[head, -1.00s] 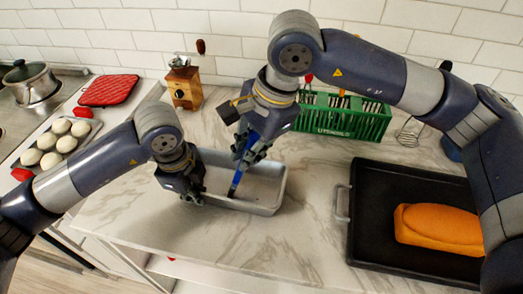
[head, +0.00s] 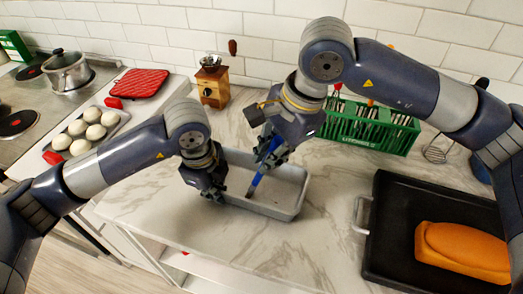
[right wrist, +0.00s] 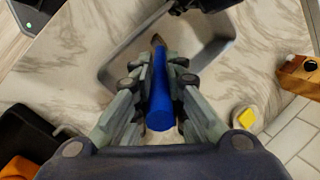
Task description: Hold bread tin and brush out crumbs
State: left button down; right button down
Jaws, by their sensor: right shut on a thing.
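The bread tin (head: 262,208) is a grey metal loaf pan on the marble counter in the head view. It also shows in the right wrist view (right wrist: 112,72). My right gripper (head: 270,150) is shut on the blue handle of the brush (head: 265,163), above the tin. The brush slants down, its brown bristle end inside the tin; the right wrist view shows it between the fingers (right wrist: 158,90). My left gripper (head: 212,188) is at the tin's left end, touching or very near the rim; its fingers are partly hidden. I cannot make out crumbs.
A green utensil crate (head: 365,127) and a wooden grinder (head: 212,85) stand behind the tin. A black tray (head: 395,205) with an orange-brown loaf (head: 462,248) lies at right. A bun tray (head: 62,150), a red mat (head: 140,82) and a pot (head: 68,70) are at left.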

jog(key=shift+s+d, duration=0.35)
jog(key=shift+d, duration=0.45)
jog(key=shift+s+d, duration=0.3)
jog(key=shift+d, duration=0.5)
jog(key=d, duration=0.1)
jog(key=s+d, duration=0.1)
jog(key=d, duration=0.3)
jog(key=shift+s, duration=0.4)
jog(key=shift+a, duration=0.1)
jog(key=shift+w+a, duration=0.3)
jog(key=shift+a, duration=0.5)
jog(key=shift+w+a, duration=0.35)
jog(key=shift+a, duration=0.5)
jog(key=shift+w+a, duration=0.3)
jog(key=shift+a, duration=0.5)
jog(key=shift+w+a, duration=0.3)
jog(key=shift+a, duration=0.5)
jog(key=shift+w+a, duration=0.3)
jog(key=shift+a, duration=0.5)
jog(key=shift+w+a, duration=0.3)
jog(key=shift+a, duration=0.5)
